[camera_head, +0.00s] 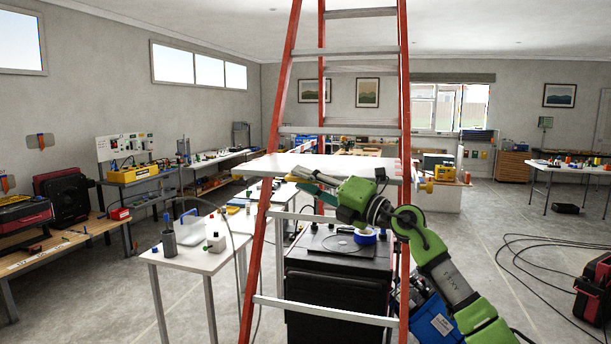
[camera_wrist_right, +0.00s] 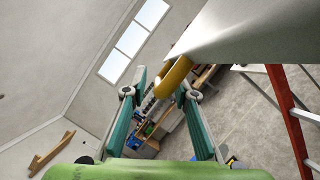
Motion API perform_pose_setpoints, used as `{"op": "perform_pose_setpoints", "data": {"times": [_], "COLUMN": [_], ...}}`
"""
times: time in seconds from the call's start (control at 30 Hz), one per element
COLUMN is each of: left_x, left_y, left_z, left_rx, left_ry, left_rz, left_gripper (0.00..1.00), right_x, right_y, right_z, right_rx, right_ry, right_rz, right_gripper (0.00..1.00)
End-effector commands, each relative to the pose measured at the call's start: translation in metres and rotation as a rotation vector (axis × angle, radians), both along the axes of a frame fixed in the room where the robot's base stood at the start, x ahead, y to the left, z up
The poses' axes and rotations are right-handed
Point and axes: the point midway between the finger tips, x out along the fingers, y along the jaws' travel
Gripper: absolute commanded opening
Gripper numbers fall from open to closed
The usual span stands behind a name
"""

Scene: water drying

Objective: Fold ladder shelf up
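The red ladder (camera_head: 276,108) stands upright and spread, with grey steps. Its white ladder shelf (camera_head: 275,163) sticks out level between the rails. The shelf's pale underside or edge also fills the upper right of the right wrist view (camera_wrist_right: 265,35). A yellow knob or handle (camera_wrist_right: 175,76) shows at the shelf's edge, near my fingertips. My right gripper (camera_head: 309,181) is just under the shelf, reaching left between the rails. In the wrist view its teal fingers (camera_wrist_right: 166,88) are apart, with nothing clearly held between them. Whether a finger touches the shelf cannot be told. My left gripper is not in view.
A black cabinet (camera_head: 340,287) stands behind the ladder's lower part. A small white table (camera_head: 215,258) with tools is to the left. A blue box (camera_head: 432,318) is at lower right. Cables (camera_head: 530,262) lie on the floor at right. Open floor is between.

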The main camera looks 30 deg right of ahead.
Motion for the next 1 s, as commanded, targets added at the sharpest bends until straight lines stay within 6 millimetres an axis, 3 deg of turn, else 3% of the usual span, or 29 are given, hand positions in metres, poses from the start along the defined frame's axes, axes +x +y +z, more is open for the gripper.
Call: {"op": "perform_pose_setpoints", "data": {"times": [0.27, 0.37, 0.73, 1.0], "left_x": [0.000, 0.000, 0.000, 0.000], "left_y": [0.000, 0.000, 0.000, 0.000], "left_z": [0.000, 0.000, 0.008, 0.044], "left_rx": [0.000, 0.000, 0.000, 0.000], "left_ry": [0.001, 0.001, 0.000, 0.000], "left_rz": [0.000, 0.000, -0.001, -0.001], "left_gripper": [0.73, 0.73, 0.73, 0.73], "right_x": [0.001, 0.001, 0.001, 0.002], "right_y": [0.001, 0.000, 0.000, -0.003], "right_z": [-0.001, 0.000, 0.008, 0.050], "right_rx": [0.000, 0.000, -0.001, 0.000], "right_ry": [0.000, 0.000, 0.000, -0.003], "right_rz": [0.000, 0.000, 0.000, -0.003], "right_gripper": [0.26, 0.00, 0.00, 0.00]}}
